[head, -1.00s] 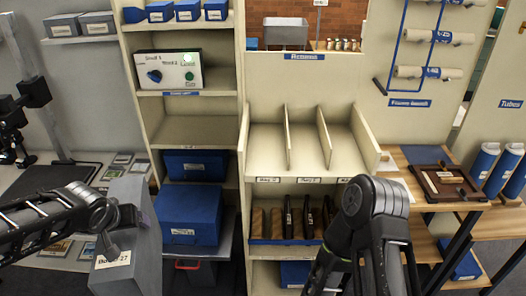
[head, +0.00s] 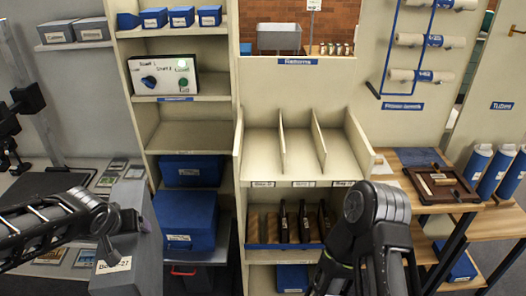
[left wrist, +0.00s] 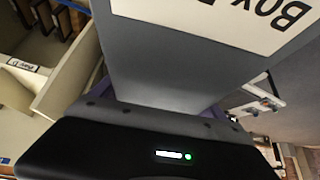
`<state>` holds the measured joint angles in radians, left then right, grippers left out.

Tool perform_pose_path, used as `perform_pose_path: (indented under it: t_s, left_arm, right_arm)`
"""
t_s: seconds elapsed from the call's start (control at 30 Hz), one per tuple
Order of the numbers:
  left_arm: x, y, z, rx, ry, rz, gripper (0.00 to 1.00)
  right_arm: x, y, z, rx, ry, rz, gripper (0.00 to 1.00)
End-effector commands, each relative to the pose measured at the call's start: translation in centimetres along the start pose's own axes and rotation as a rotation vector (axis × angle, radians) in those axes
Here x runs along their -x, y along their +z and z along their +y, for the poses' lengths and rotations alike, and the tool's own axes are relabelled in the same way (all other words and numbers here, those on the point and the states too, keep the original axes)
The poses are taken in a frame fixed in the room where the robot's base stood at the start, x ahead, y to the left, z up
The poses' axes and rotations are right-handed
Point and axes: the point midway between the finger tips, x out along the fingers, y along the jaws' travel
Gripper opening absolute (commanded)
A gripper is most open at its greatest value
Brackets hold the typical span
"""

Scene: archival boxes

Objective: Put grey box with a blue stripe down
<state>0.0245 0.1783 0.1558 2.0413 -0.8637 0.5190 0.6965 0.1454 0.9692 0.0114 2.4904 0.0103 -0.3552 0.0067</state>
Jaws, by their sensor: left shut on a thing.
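A grey box (head: 130,265) with a white label reading roughly "Box 27" stands upright at the lower left of the head view. My left gripper (head: 130,222) is shut on its upper part. In the left wrist view, the box's grey face (left wrist: 180,55) and label (left wrist: 215,18) fill the middle, close against the gripper (left wrist: 155,108). Bluish-purple edges show beside the gripper; I cannot tell whether they are the stripe. The underside of the box is out of view.
An empty shelf with upright dividers (head: 283,140) and labelled bays stands at the centre. Below it is a rack of dark files (head: 290,225). Blue boxes (head: 187,218) fill the lower left shelves; the shelf (head: 190,135) above them is clear. A wooden tray (head: 440,187) lies at right.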

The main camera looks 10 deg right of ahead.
Motion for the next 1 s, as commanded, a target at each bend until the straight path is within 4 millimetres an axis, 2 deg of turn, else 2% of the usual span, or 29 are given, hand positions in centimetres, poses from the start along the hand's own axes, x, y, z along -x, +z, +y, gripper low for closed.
perform_pose_path:
  t_s: [0.17, 0.5, 1.0]
  left_arm:
    - [-0.1, 0.4, -0.1, -0.001, -0.003, 0.005, 0.11]
    - [-1.9, 5.6, 0.0, -0.002, -0.001, 0.004, 0.11]
    - [-1.9, 5.9, 0.1, -0.001, 0.001, 0.005, 0.11]
  right_arm:
    - [0.0, 0.0, 0.0, 0.0, 0.0, 0.0, 0.36]
    - [0.0, 0.0, 0.0, 0.0, 0.0, 0.0, 0.36]
    - [0.0, 0.0, 0.0, 0.0, 0.0, 0.0, 0.36]
